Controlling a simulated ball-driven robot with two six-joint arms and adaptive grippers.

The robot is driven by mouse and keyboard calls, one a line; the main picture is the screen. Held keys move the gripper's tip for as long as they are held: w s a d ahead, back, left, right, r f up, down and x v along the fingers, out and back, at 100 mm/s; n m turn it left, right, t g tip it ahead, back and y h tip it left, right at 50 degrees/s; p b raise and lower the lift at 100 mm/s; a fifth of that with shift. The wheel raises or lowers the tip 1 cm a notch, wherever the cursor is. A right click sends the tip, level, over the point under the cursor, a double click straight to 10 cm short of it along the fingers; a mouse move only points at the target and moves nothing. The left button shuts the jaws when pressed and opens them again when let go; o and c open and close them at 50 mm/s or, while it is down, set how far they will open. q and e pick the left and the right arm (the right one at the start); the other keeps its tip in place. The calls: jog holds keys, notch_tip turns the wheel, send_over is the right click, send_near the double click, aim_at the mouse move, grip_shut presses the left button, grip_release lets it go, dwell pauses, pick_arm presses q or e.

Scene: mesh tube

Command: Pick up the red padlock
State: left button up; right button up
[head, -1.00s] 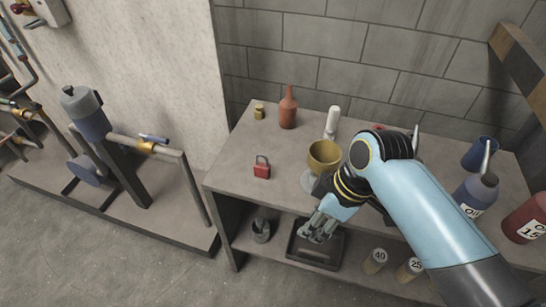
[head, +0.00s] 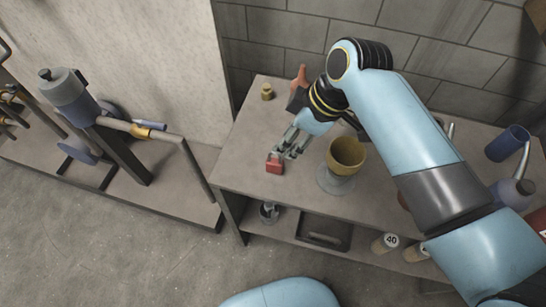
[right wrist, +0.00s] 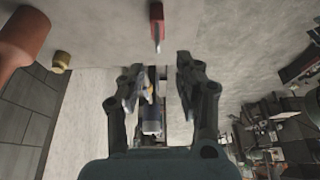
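The red padlock (head: 274,167) stands on the grey bench top near its left front edge. Its shackle is mostly hidden by my fingers in the head view. My right gripper (head: 284,151) is just above and behind the padlock, pointing down towards it. In the right wrist view my right gripper (right wrist: 157,82) has its two fingers spread apart with nothing between them. The padlock (right wrist: 157,18) shows there at the top middle, beyond the fingertips, its shackle towards the gripper. My left gripper is not in view.
A yellow bowl (head: 346,152) on a round base stands right of the gripper. A small brass pot (head: 267,92) and a partly hidden red bottle (head: 299,77) stand behind. A dark tray (head: 323,232) sits on the lower shelf. The bench top left of the padlock is clear.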

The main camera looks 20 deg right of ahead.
aim_at(275, 162)
jog(key=shift+x, duration=0.9)
jog(key=x, duration=0.5)
jog(key=shift+w, duration=0.2)
jog(key=shift+f, duration=0.1)
jog(key=shift+c, duration=1.3)
grip_shut()
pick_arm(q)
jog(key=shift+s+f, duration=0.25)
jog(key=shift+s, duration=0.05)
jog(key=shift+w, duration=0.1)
